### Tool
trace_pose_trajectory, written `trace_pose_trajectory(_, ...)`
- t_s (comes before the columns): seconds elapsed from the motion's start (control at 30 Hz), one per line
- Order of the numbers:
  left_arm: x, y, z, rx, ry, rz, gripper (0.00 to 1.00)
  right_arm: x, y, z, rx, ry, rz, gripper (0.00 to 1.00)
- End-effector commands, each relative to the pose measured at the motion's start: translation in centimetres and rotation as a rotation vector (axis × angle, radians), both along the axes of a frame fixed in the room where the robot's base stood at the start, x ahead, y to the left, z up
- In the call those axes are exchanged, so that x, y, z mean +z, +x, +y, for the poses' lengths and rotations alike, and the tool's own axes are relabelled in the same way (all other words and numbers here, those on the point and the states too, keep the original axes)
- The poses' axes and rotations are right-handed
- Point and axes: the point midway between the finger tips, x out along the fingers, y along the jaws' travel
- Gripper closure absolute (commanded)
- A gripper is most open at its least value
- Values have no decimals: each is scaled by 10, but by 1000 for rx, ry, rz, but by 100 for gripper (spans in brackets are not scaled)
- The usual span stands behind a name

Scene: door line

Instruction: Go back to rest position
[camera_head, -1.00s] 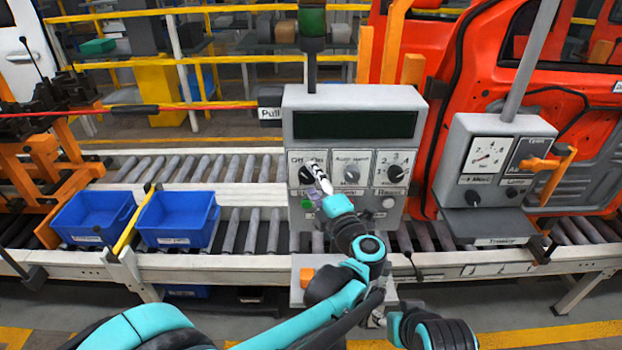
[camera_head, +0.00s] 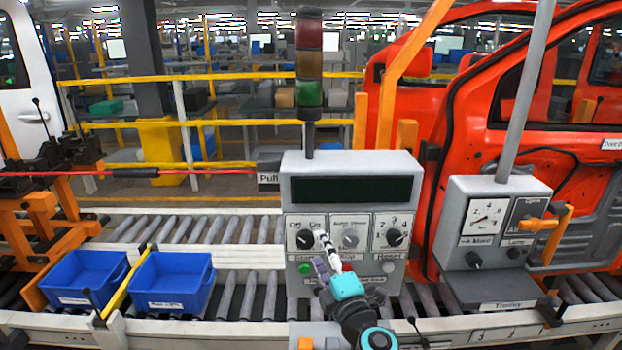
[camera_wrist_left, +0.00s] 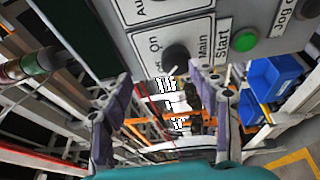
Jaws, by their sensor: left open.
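My left gripper (camera_head: 326,252) is in front of the grey control box (camera_head: 405,165), at its lower left part. Its jaws are open, with nothing seen between them. In the head view its tips overlap the area just right of the black Off/On knob (camera_head: 305,240), above and right of the green button (camera_head: 305,269). In the left wrist view the two purple-grey fingers (camera_wrist_left: 160,85) are spread, with the knob (camera_wrist_left: 176,58) beyond them, apart from them as far as I can tell. The green button (camera_wrist_left: 244,40) is at upper right. My right gripper is not in view.
Two blue bins (camera_head: 172,282) (camera_head: 85,278) stand on the roller conveyor (camera_head: 235,295) at left. A second panel with a gauge (camera_head: 485,215) stands at right before the orange-red car door (camera_head: 455,100). A stack light (camera_head: 309,65) rises from the control box.

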Motion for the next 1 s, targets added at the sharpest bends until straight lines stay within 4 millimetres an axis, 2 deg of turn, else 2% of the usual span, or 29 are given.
trace_pose_trajectory(0.03, 8, 3, 8, -38, 46, -31, 39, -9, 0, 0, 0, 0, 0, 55)
trace_pose_trajectory(0.17, 39, 5, 17, -220, 268, -111, 39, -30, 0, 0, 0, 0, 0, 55)
trace_pose_trajectory(0.27, 35, -7, 20, -377, 495, -106, 39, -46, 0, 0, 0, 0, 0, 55)
trace_pose_trajectory(0.37, 1, -28, 26, -525, 731, -24, 39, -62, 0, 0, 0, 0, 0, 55)
trace_pose_trajectory(0.47, -61, -57, 47, -658, 951, 136, 39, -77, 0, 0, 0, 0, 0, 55)
trace_pose_trajectory(0.5, -88, -70, 59, -702, 1026, 216, 39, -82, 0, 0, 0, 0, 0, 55)
trace_pose_trajectory(0.6, -151, -104, 93, -791, 1165, 417, 39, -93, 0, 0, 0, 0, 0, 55)
trace_pose_trajectory(0.7, -205, -140, 132, -853, 1254, 622, 39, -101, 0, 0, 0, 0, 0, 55)
trace_pose_trajectory(0.83, -254, -183, 175, -904, 1310, 846, 39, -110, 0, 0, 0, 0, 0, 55)
trace_pose_trajectory(0.9, -271, -200, 191, -920, 1323, 934, 39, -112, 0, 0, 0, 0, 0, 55)
trace_pose_trajectory(1.0, -284, -217, 206, -935, 1329, 1013, 39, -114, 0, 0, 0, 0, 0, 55)
